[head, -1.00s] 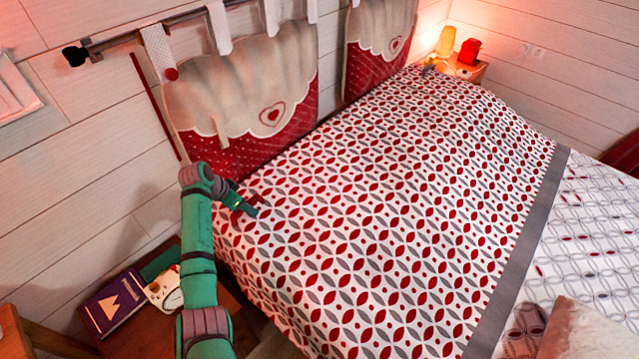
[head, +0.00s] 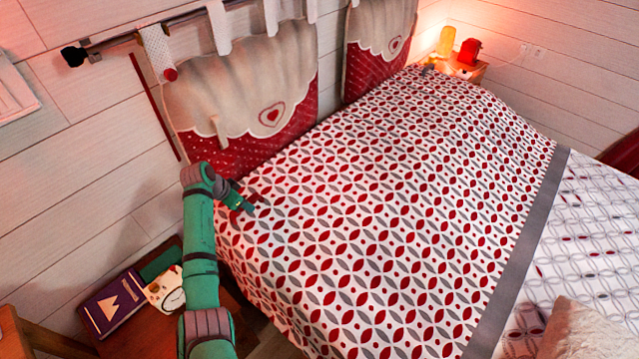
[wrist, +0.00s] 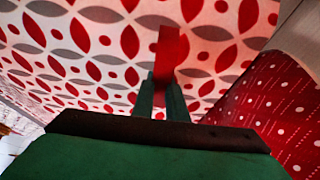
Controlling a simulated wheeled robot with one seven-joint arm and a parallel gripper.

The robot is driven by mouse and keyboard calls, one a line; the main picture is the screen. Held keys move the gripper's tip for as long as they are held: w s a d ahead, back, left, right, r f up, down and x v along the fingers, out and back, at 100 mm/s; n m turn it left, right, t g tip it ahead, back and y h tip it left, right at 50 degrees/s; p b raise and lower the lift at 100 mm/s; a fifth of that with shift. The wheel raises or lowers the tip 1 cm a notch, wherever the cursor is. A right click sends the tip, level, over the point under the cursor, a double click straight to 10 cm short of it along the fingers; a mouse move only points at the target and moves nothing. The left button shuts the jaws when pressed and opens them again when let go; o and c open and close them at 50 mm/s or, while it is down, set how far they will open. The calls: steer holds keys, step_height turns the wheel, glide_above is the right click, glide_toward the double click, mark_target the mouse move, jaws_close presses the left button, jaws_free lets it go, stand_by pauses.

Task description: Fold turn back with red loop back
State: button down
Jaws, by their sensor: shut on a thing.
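The patterned bed cover (head: 380,200), white with red and grey leaf shapes and a grey border, lies spread over the bed. The red loop (wrist: 171,52) stands up from the cover in the wrist view; in the head view a small patch of red (head: 254,194) shows beside my gripper. My gripper (head: 246,204) is at the cover's near left edge, close to the headboard cushions. In the wrist view my gripper (wrist: 161,88) has its fingers shut on the lower part of the loop. The fingers hide the loop's base.
Red and cream headboard cushions (head: 240,95) hang from a rail against the wall. A nightstand (head: 145,325) with a purple book (head: 113,302) and a small clock (head: 166,288) stands below my arm. A cushion (head: 580,330) lies at the lower right.

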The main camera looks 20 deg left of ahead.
step_height(320, 180, up, 7)
steer(key=d+y, duration=0.1)
steer(key=d, duration=0.1)
steer(key=shift+s+r, duration=0.15)
steer(key=shift+s, duration=0.3)
steer(key=shift+d, duration=0.15)
steer(key=c, duration=2.5)
jaws_free()
steer(key=shift+m+t+y, duration=0.3)
steer(key=shift+m+y, duration=0.1)
steer(key=shift+y, duration=0.1)
steer(key=d+r, duration=0.1)
steer(key=r, duration=0.1)
steer(key=d+r, duration=0.1)
steer(key=r, duration=0.1)
steer(key=d+r, duration=0.2)
steer(key=r, duration=0.1)
steer(key=shift+s, duration=0.35)
steer(key=shift+c, duration=0.2)
steer(key=shift+s+d+r, duration=0.15)
steer(key=shift+d+r, duration=0.05)
steer(key=shift+r, duration=0.05)
jaws_close()
jaws_free()
steer(key=shift+s, duration=0.1)
